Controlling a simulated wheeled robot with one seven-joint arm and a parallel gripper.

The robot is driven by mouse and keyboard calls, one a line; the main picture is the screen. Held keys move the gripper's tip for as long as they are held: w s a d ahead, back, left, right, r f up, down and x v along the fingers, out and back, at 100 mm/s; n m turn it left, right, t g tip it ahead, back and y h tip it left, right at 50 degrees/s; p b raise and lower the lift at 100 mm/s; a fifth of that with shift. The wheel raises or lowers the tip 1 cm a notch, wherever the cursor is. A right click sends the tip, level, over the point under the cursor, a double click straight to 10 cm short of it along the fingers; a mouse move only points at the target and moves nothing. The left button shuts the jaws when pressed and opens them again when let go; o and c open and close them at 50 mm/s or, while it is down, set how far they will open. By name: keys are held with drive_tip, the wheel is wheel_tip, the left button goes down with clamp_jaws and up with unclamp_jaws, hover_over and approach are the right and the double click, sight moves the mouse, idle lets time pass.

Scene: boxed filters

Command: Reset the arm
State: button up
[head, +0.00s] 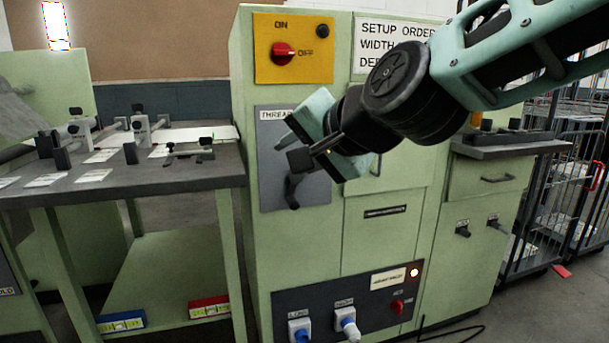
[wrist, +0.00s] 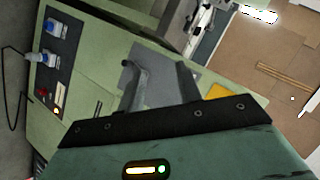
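My arm reaches in from the upper right in the head view. My gripper (head: 299,160) is in front of the grey threading panel (head: 268,190) on the pale green machine (head: 385,235). In the wrist view my gripper (wrist: 160,72) has its two dark fingers apart, with the grey panel (wrist: 160,92) behind the gap. A dark lever (head: 292,191) shows just below the fingers in the head view. I cannot tell whether the fingers touch it. Nothing is clearly held.
A yellow plate with a red switch (head: 284,53) is above the panel. A workbench (head: 190,180) with fixtures stands at left. A dark lower panel (head: 345,303) carries blue plugs and a lit lamp. A wire cage cart (head: 560,190) stands at right.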

drive_tip(key=s+d+f+n+g+h, duration=0.1)
drive_tip(key=s+d+f+n+g, duration=0.15)
drive_tip(key=s+f, duration=0.4)
drive_tip(key=s+d+f+n+g+h, duration=0.2)
drive_tip(key=s+f+n+g, duration=0.2)
drive_tip(key=s+f, duration=0.25)
drive_tip(key=s+d+f+n+g+h, duration=0.4)
drive_tip(key=s+d+f+n, duration=0.3)
drive_tip(key=s+d, duration=0.45)
wheel_tip(320, 180, up, 21)
drive_tip(key=m+p, duration=0.1)
drive_tip(key=p, duration=2.1)
drive_tip(key=shift+a+r+p, duration=0.2)
drive_tip(key=shift+a+p, duration=0.15)
